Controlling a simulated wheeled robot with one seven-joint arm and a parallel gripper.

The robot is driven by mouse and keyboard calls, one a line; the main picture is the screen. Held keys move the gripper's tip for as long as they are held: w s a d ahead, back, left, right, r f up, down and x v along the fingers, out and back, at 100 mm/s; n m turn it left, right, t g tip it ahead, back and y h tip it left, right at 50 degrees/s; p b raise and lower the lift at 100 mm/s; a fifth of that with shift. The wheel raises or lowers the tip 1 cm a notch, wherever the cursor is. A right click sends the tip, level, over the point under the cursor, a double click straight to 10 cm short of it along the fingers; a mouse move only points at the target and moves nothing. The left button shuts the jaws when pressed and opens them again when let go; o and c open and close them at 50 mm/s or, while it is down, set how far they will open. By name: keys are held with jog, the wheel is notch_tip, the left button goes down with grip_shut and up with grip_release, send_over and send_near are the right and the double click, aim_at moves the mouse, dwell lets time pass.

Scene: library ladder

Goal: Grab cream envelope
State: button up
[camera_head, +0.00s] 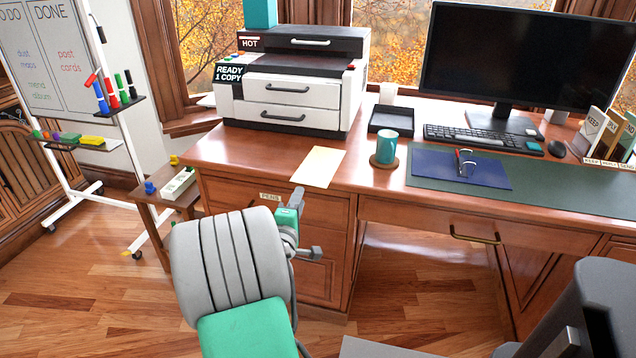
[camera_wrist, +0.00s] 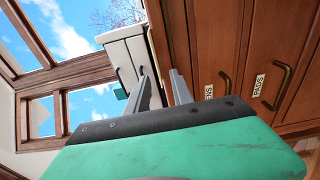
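The cream envelope (camera_head: 318,167) lies flat on the wooden desk near its front edge, left of the teal mug. My gripper (camera_head: 306,225) is in front of the desk drawers, below and slightly left of the envelope, and not touching it. In the wrist view my two grey fingers (camera_wrist: 159,88) stand apart with an empty gap between them. The wrist view shows drawer fronts and the window.
A printer (camera_head: 290,90) stands behind the envelope. A teal mug (camera_head: 387,147) on a coaster and a black tray (camera_head: 392,119) are to its right. The desk front edge and drawers (camera_head: 275,203) are close to my gripper. A small side table (camera_head: 165,195) stands left.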

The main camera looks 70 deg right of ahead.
aim_at(305, 183)
jog(key=x, duration=0.7)
jog(key=shift+d+r, duration=0.15)
jog(key=shift+r, duration=0.1)
grip_shut()
